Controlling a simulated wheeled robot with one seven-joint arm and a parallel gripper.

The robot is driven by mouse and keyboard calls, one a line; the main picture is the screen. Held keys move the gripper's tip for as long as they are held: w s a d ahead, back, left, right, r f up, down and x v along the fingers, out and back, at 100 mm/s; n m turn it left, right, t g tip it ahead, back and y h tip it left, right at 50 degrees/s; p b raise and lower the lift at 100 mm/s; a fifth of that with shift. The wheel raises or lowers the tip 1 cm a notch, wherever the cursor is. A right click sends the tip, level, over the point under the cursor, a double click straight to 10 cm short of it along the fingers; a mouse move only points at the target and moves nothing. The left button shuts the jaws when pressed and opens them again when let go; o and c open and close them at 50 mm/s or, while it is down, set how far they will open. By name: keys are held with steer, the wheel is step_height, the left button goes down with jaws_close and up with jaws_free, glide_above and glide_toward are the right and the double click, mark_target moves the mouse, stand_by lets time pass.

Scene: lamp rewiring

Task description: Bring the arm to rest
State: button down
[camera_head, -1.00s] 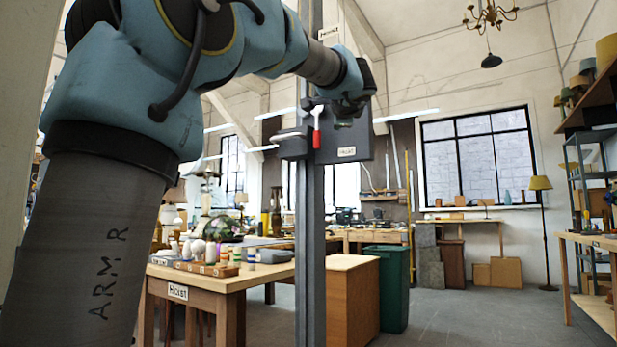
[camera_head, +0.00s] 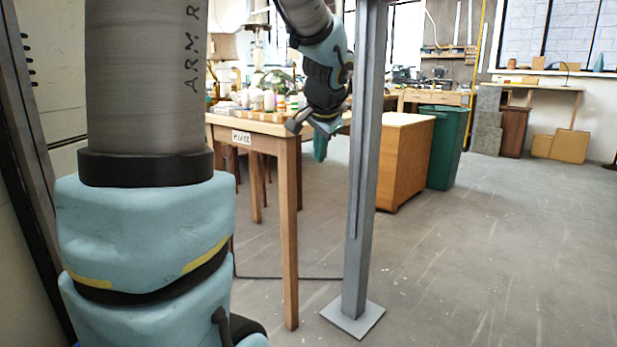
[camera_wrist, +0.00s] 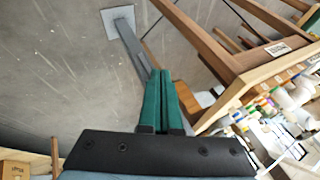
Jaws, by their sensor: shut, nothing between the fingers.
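My arm comes down from above in the head view, and my gripper (camera_head: 320,146) hangs beside the front right corner of the wooden workbench (camera_head: 291,200), left of the grey metal post (camera_head: 366,170). In the wrist view my gripper's two green fingers (camera_wrist: 160,82) lie together with nothing between them. The bench shows at the right of the wrist view (camera_wrist: 262,72). I cannot tell exactly how far the fingers are from the bench edge.
The post's base plate (camera_head: 352,319) stands on the floor. A wooden cabinet (camera_head: 404,160) and a green bin (camera_head: 447,145) stand behind the post. Bottles and jars (camera_head: 268,100) crowd the bench top. The floor (camera_head: 490,240) at the right is clear.

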steer(key=s+a+f+n+g, duration=0.3)
steer(key=s+a+f+n, duration=0.2)
steer(key=s+f, duration=0.4)
steer(key=s+a+f+n+g, duration=0.3)
steer(key=s+a+f+n, duration=0.15)
steer(key=s+f, duration=0.45)
step_height(320, 180, up, 27)
steer(key=p, duration=2.6)
steer(key=shift+r+m+t+h, duration=0.2)
steer(key=shift+m+t+h, duration=0.1)
steer(key=shift+m, duration=0.05)
steer(key=shift+s+d, duration=0.1)
